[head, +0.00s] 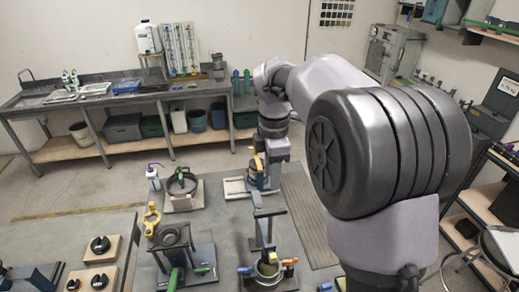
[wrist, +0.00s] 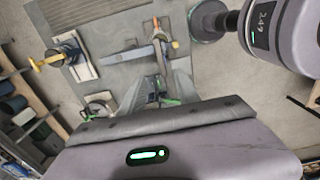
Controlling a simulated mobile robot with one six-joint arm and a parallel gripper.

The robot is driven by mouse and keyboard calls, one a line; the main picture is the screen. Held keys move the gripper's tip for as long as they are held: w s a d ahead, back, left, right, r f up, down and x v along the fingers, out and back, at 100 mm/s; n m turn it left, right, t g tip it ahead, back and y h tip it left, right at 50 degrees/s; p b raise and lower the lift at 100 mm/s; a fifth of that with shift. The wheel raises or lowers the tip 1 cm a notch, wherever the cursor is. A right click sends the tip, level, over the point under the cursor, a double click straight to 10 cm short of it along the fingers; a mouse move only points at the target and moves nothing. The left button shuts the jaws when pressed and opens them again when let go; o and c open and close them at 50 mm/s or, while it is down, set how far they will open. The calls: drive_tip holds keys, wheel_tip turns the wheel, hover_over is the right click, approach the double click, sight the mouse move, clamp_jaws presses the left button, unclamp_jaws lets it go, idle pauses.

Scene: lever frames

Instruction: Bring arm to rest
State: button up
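My arm rises from the right foreground of the head view and reaches back over the bench. My gripper (head: 276,156) hangs at its far end, small and dark, above or beside a lever frame with a yellow handle (head: 258,163). I cannot tell whether it touches that frame, and its fingers are not clear enough to show open or shut. In the wrist view, a grey housing with a green light fills the bottom, and a purple-grey arm link stands at upper right. No held object is visible.
Other lever frames stand nearby: one with a black ring (head: 181,183), one with a yellow handle (head: 152,218), and one with an upright lever (head: 266,232). Black rings on wooden blocks (head: 100,246) lie at lower left. A long bench (head: 120,94) stands behind, with open floor before it.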

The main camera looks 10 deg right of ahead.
drive_tip(key=s+a+f+m+t+y+b, duration=0.1)
drive_tip(key=s+a+f+m+t+b, duration=0.1)
drive_tip(key=s+f+m+b, duration=0.9)
drive_tip(key=s+a+f+m+t+y+b, duration=0.1)
drive_tip(key=s+a+f+m+t+b, duration=0.1)
drive_tip(key=s+f+m+b, duration=0.9)
drive_tip(key=s+f+t+b, duration=0.1)
drive_tip(key=s+f+b, duration=0.2)
drive_tip(key=f+b, duration=0.4)
drive_tip(key=shift+s+t+b, duration=0.15)
drive_tip(key=shift+t+b, duration=0.25)
drive_tip(key=shift+b, duration=1.35)
